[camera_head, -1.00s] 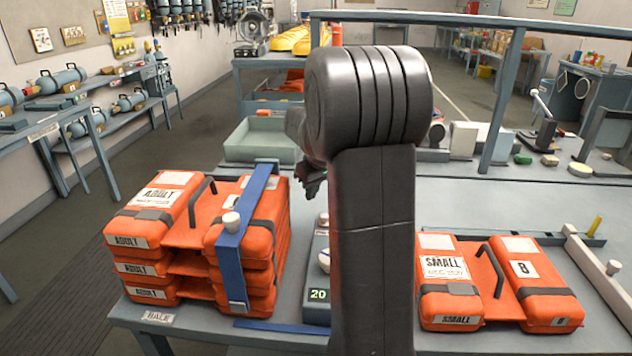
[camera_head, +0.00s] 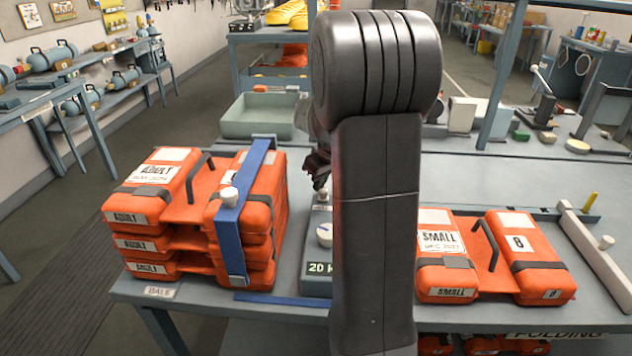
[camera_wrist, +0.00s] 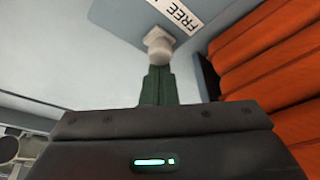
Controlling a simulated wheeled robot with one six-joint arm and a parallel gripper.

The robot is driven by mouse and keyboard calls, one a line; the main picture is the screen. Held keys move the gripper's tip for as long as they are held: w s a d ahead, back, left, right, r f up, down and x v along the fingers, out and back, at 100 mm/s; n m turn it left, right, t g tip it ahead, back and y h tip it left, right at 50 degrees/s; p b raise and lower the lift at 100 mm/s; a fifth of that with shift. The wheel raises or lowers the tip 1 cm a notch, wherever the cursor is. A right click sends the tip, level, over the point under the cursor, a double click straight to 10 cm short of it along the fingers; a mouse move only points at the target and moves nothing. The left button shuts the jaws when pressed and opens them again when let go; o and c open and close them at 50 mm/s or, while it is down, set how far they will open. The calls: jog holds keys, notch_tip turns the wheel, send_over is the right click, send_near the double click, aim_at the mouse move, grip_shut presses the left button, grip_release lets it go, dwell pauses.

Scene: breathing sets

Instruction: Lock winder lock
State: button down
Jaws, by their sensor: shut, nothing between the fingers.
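The winder is a grey box (camera_head: 317,256) at the table's front, beside the orange adult stack. It has a pale round knob (camera_head: 324,235) and a green lit readout starting with 20. In the wrist view a white knob (camera_wrist: 159,44) stands on a pale surface beside a label (camera_wrist: 181,13) reading FREE. My gripper (camera_wrist: 158,70) is shut and empty, its dark green fingertips right at the near side of this knob; I cannot tell whether they touch. In the head view my gripper (camera_head: 320,182) is over the winder's far end, partly hidden by my arm.
An orange small pack (camera_head: 445,262) lies right of my arm. A green tray (camera_head: 258,116) lies behind.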

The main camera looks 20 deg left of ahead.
jog(key=d, duration=0.2)
jog(key=w+d, duration=0.1)
jog(key=d, duration=0.1)
jog(key=shift+d, duration=0.3)
jog(key=v, duration=1.3)
jog(key=shift+d+r, duration=0.15)
jog(key=shift+r, duration=0.2)
jog(key=shift+f, duration=0.1)
